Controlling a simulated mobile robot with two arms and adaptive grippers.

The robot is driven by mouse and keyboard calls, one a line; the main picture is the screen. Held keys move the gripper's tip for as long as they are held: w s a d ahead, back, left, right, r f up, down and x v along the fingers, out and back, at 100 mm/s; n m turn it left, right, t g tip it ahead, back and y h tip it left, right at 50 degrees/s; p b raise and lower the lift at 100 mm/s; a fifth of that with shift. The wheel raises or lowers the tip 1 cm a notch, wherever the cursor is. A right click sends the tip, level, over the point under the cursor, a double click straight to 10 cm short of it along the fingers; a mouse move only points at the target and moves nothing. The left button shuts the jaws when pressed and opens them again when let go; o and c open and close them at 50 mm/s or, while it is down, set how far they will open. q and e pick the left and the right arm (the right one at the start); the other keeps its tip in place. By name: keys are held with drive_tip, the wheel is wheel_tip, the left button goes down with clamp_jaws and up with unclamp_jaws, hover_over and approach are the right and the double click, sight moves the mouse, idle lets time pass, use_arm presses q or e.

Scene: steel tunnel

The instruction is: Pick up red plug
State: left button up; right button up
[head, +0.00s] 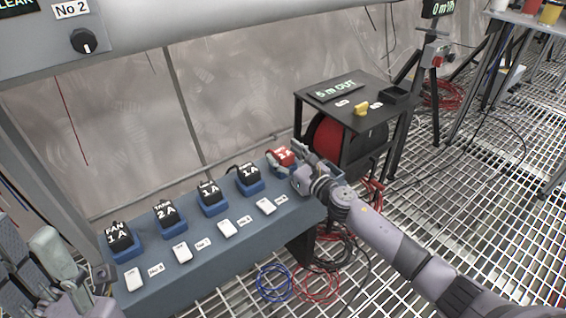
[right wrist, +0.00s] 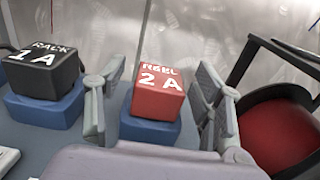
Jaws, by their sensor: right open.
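The red plug (head: 282,156), marked "REEL 2 A" in the right wrist view (right wrist: 158,92), sits upright on a blue socket block (right wrist: 150,129) at the right end of a blue-grey bench (head: 213,254). My right gripper (head: 291,163) is open at the plug. In the right wrist view its two fingers stand on either side of the plug, with a gap showing on the right; contact on the left is unclear. My left gripper (head: 58,268) is partly in view at the lower left, away from the red plug; its jaw opening is unclear.
Several black plugs, including "RACK 1 A" (right wrist: 45,68), stand on blue sockets left of the red plug. White switches (head: 182,253) line the bench front. A black-framed stand (head: 345,88) with a red reel (head: 325,140) stands close on the right. Cables lie on the grating below.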

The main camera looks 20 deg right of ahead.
drive_tip(key=shift+w, duration=0.2)
drive_tip(key=shift+c, duration=0.4)
drive_tip(key=c, duration=1.3)
